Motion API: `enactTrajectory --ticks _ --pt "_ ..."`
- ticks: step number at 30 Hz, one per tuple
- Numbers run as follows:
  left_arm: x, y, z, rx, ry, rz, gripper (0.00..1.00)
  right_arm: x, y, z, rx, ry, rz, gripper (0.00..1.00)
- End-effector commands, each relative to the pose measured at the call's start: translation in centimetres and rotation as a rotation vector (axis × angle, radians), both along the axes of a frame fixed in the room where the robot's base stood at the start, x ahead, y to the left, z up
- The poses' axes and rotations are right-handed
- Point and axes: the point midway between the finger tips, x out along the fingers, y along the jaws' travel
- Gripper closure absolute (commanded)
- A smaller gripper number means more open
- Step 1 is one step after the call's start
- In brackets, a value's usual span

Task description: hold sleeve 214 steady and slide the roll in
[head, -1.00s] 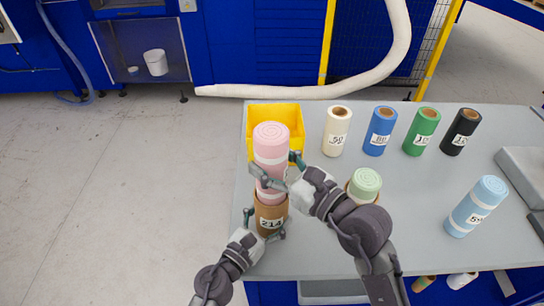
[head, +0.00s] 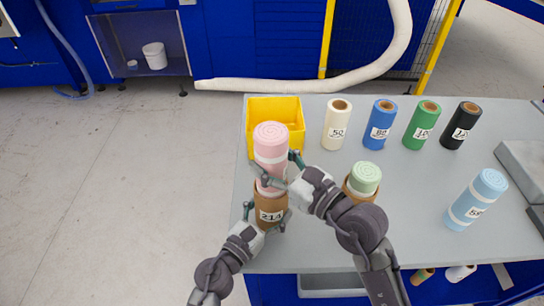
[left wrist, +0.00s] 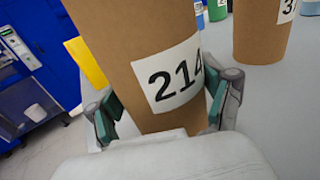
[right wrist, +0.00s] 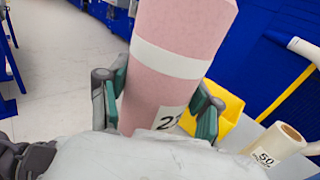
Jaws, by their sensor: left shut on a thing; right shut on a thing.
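The brown cardboard sleeve 214 (head: 270,214) stands upright near the table's left edge. My left gripper (head: 264,222) is shut around it low down; the sleeve and its label fill the left wrist view (left wrist: 150,60). The pink foam roll (head: 271,145) with white bands stands upright at the sleeve's mouth, its lower end appearing to be inside. My right gripper (head: 278,178) is shut on the roll just above the sleeve; the roll also shows in the right wrist view (right wrist: 175,60). The roll's lower end is hidden by the sleeve and fingers.
A yellow bin (head: 290,107) stands behind the roll. A green roll (head: 365,177) in another brown sleeve is right of my right gripper. Several labelled rolls, including a cream one (head: 336,127), stand at the back. A light blue roll (head: 476,200) stands at right.

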Motion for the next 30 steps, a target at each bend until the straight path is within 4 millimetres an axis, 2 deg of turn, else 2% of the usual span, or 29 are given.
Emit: enactTrajectory --ticks 30 --pt "0.0 0.0 0.0 0.000 0.000 0.000 0.57 0.0 0.0 -3.1 -0.001 -0.001 -0.001 0.65"
